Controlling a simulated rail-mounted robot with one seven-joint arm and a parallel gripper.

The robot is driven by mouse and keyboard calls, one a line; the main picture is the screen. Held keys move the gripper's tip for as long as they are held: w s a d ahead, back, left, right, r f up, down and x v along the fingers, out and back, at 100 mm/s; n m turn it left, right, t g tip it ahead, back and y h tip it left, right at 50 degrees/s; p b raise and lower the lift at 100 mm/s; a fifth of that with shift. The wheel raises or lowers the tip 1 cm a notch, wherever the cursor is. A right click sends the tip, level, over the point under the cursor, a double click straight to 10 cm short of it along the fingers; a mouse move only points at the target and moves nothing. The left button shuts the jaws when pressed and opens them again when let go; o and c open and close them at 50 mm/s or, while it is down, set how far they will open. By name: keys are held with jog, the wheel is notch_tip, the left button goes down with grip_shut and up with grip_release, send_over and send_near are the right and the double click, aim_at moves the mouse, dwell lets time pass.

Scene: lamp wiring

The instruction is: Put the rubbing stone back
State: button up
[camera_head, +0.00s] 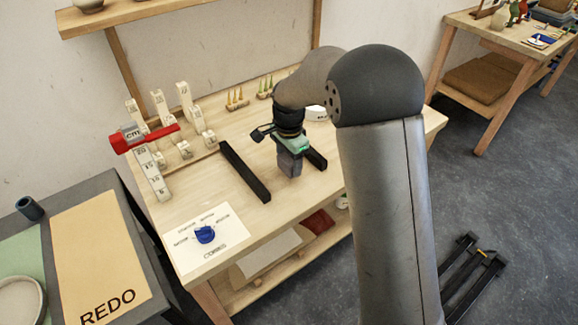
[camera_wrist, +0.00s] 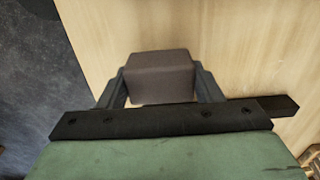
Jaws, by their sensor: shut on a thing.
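The rubbing stone (camera_head: 289,164) is a grey-brown block. My gripper (camera_head: 290,154) points down over the middle right of the wooden bench (camera_head: 207,167) and is shut on the stone. In the wrist view the stone (camera_wrist: 160,68) sits between the two dark fingers, its end projecting past them. I cannot tell whether its lower end touches the bench top. A black bar (camera_head: 314,158) lies just right of the stone, partly hidden by my gripper. It also shows in the wrist view (camera_wrist: 278,105).
A longer black bar (camera_head: 245,172) lies left of the stone. White numbered blocks and a red tool (camera_head: 145,137) are at the back left. A white card with a blue piece (camera_head: 205,234) lies at the front left. Small pegged stands (camera_head: 237,101) are behind.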

aim_at(289, 169)
jog(key=shift+f, duration=1.5)
jog(key=shift+f, duration=0.15)
jog(key=shift+f, duration=0.15)
jog(key=o, duration=0.9)
jog(key=shift+o, duration=0.2)
notch_tip(289, 169, up, 13)
jog(key=shift+f+b, duration=0.2)
jog(key=shift+b, duration=0.2)
